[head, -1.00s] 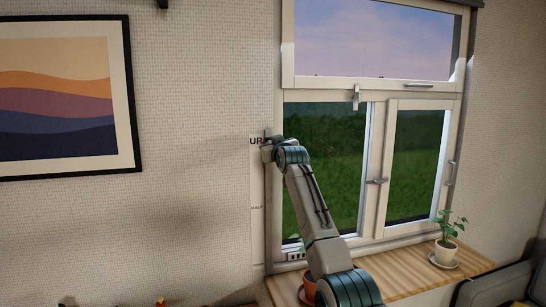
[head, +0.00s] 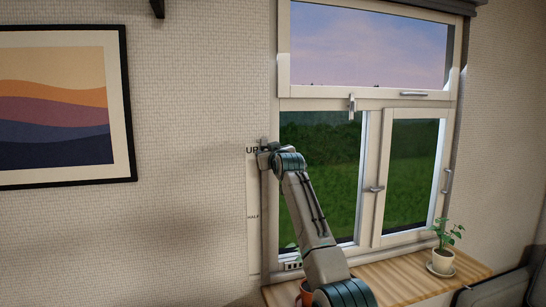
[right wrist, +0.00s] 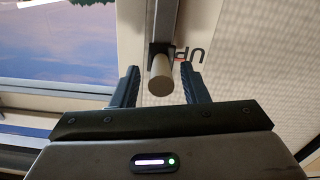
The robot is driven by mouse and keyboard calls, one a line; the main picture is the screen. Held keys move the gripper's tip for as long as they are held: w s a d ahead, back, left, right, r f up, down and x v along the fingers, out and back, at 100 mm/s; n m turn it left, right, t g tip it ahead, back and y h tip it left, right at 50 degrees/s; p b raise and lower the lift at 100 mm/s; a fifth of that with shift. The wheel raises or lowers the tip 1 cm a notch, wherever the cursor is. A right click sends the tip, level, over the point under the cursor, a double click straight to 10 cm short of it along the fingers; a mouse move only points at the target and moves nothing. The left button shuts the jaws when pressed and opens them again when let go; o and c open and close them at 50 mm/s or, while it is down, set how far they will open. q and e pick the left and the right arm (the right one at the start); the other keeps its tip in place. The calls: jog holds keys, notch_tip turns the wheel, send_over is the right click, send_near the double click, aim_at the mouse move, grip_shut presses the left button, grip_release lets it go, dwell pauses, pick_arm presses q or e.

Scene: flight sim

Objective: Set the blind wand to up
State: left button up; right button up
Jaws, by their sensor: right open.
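The blind wand (right wrist: 160,75) shows in the right wrist view as a pale round-ended rod, with a grey rail (right wrist: 164,20) behind it. My right gripper (right wrist: 159,84) is open, with one dark finger on each side of the rod's end and visible gaps. An "UP" label (right wrist: 189,53) is beside it, upside down in this view. In the head view my right gripper (head: 264,148) is at the "UP" mark (head: 251,150) on a pale scale strip left of the window; my wrist hides the wand there. My left gripper is out of view.
The window (head: 370,105) stands right of the strip, with a "HALF" mark (head: 252,217) lower down. A wooden sill (head: 390,278) below carries a potted plant (head: 441,258) and an orange pot (head: 306,291) partly behind my arm. A framed picture (head: 130,110) hangs left.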

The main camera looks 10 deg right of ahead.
jog(key=s+b, duration=0.5)
jog(key=s, duration=0.5)
jog(key=shift+s+d, duration=0.15)
jog(key=shift+s, duration=0.1)
